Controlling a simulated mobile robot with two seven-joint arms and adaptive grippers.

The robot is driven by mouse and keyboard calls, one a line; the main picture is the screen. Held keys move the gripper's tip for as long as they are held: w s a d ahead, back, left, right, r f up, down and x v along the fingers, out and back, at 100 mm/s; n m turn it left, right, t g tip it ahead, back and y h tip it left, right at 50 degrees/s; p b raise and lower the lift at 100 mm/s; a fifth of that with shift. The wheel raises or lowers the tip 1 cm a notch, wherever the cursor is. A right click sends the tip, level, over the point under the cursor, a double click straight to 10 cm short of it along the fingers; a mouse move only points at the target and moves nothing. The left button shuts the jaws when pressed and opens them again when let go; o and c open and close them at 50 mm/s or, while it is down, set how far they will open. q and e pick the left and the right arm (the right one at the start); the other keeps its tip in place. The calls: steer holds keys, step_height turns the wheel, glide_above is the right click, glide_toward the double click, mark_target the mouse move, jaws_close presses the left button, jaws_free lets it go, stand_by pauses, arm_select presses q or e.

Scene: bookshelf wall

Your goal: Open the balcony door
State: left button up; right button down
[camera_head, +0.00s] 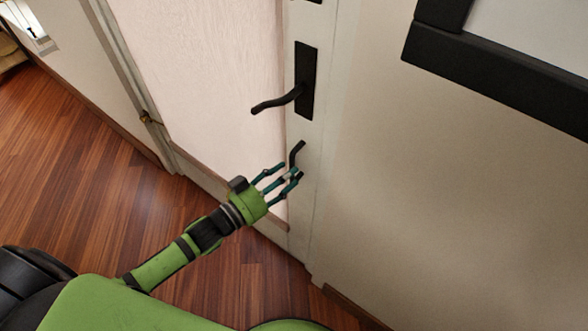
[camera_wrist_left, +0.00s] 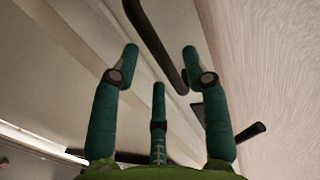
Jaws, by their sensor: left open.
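The balcony door (camera_head: 212,70) is a pale pinkish panel in a whitish frame and looks shut. A black lever handle (camera_head: 276,102) on a dark plate (camera_head: 306,78) is on its right edge. Below it, a second dark curved bar (camera_head: 296,152) stands out from the door's edge. My left gripper (camera_head: 284,177) is open just below this bar, low at the door's right edge. In the left wrist view, a dark bar (camera_wrist_left: 152,42) passes between the spread fingers; I cannot tell whether they touch it. Another dark lever (camera_wrist_left: 250,131) shows behind the right finger. My right gripper is out of view.
A beige wall (camera_head: 450,190) with a black-framed picture (camera_head: 500,72) is right of the door. Wooden floor (camera_head: 75,165) is open at the left. A door edge with a small brass fitting (camera_head: 146,117) stands left of the panel.

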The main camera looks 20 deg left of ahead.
arm_select(q)
steer(key=x, duration=0.2)
steer(key=shift+w+d, duration=0.2)
steer(key=shift+w, duration=0.1)
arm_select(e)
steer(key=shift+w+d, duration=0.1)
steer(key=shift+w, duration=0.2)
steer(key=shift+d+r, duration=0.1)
